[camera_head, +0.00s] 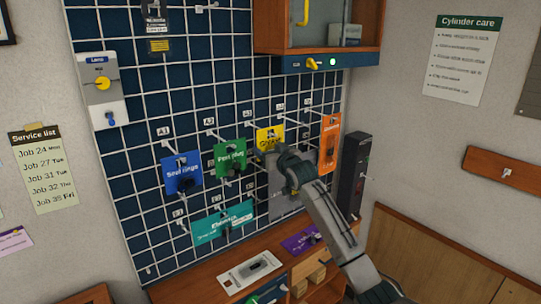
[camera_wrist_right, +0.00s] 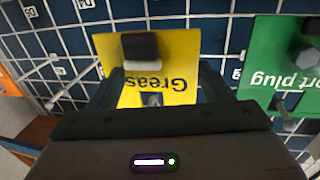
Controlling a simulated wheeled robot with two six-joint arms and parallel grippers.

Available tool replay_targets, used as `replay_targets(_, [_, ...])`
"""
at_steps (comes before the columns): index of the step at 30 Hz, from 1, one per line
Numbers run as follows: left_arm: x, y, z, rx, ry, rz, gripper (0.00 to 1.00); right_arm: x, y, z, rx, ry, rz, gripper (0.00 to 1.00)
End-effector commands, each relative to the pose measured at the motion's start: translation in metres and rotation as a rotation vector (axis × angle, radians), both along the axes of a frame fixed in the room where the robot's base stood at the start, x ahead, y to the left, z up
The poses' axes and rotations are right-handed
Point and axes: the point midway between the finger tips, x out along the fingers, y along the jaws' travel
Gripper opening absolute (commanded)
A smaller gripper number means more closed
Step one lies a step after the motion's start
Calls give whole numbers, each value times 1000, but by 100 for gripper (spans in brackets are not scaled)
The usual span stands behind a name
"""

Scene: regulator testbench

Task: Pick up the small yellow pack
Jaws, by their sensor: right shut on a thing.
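The small yellow pack (camera_head: 268,136), labelled "Grease", is at the grid wall between the green and orange packs; it also shows in the wrist view (camera_wrist_right: 180,60), upside down. My right gripper (camera_head: 274,158) is at its lower part, with a dark finger on each side, shut on it. In the wrist view, the right gripper (camera_wrist_right: 160,88) covers the pack's lower edge. A dark block with a grey end stands in front of the pack's face. I cannot tell whether the pack is still on its peg. My left gripper is not in view.
A green pack (camera_head: 230,158) and a blue pack (camera_head: 182,174) hang to the left, an orange pack (camera_head: 330,142) to the right. A teal pack (camera_head: 222,223) hangs lower. A cabinet (camera_head: 318,63) juts out above. A purple pack (camera_head: 301,240) lies on the wooden bench below.

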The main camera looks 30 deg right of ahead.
Motion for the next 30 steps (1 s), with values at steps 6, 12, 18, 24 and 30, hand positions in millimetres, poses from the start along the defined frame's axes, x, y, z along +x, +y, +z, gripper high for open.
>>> replay_targets(6, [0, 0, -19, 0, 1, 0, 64, -26, 3, 0, -6, 0, 0, 49])
replay_targets(12, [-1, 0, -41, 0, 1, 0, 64, -71, 7, -3, -10, -2, 0, 49])
replay_targets(18, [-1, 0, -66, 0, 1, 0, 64, -127, 15, -2, -12, -1, 0, 49])
replay_targets(24, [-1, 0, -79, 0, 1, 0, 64, -158, 18, 1, -8, 0, -1, 49])
replay_targets(30, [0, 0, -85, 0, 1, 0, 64, -173, 20, 2, -4, 0, -1, 49])
